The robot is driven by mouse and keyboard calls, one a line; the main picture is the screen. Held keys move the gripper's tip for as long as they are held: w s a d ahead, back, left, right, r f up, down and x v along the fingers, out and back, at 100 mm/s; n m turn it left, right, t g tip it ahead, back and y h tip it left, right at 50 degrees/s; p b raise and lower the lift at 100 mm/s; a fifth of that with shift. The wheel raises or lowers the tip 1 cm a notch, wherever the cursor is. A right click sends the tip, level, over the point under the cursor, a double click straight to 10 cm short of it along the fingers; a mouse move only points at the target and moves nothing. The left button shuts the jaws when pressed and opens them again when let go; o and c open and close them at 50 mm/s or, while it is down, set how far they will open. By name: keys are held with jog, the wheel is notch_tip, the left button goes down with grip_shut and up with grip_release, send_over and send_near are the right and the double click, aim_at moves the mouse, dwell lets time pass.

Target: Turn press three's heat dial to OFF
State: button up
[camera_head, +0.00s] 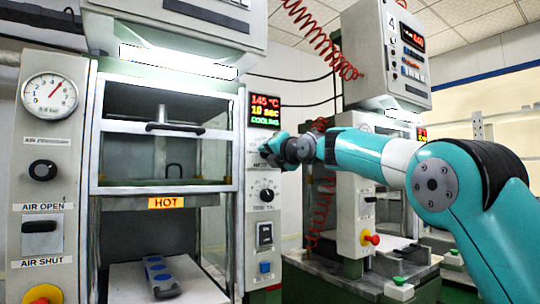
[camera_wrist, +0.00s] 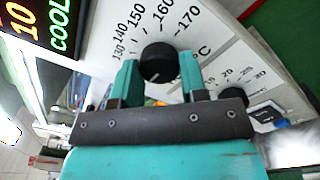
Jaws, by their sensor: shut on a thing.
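The heat dial (camera_wrist: 158,60) is a round black knob on a white plate printed with a 130 to 170 °C scale. A light pointer mark on it faces the lower side in the wrist view, away from the numbers. My gripper (camera_wrist: 160,78) has its two teal fingers around the knob, one on each side. In the head view my gripper (camera_head: 268,154) is at the upper part of the press's control column and hides the dial. An OFF mark cannot be made out.
A display (camera_head: 265,110) above reads 145 °C, 10 sec, COOLING. A second dial (camera_head: 266,195) with a 20–30 scale sits just below, with a switch (camera_head: 265,234) and blue button (camera_head: 265,267) lower. A HOT label (camera_head: 166,203) is on the press; a grey-blue mould (camera_head: 160,273) lies inside.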

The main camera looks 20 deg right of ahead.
jog(key=shift+s+d+r+n, duration=0.1)
jog(key=shift+d+r+n, duration=0.2)
jog(key=shift+r, duration=0.25)
jog(key=o, duration=0.9)
jog(key=shift+f, duration=0.1)
jog(key=shift+a+f, duration=0.15)
jog(key=shift+f, duration=0.1)
jog(key=b+v, duration=0.7)
jog(key=v, duration=1)
jog(key=shift+s, duration=0.2)
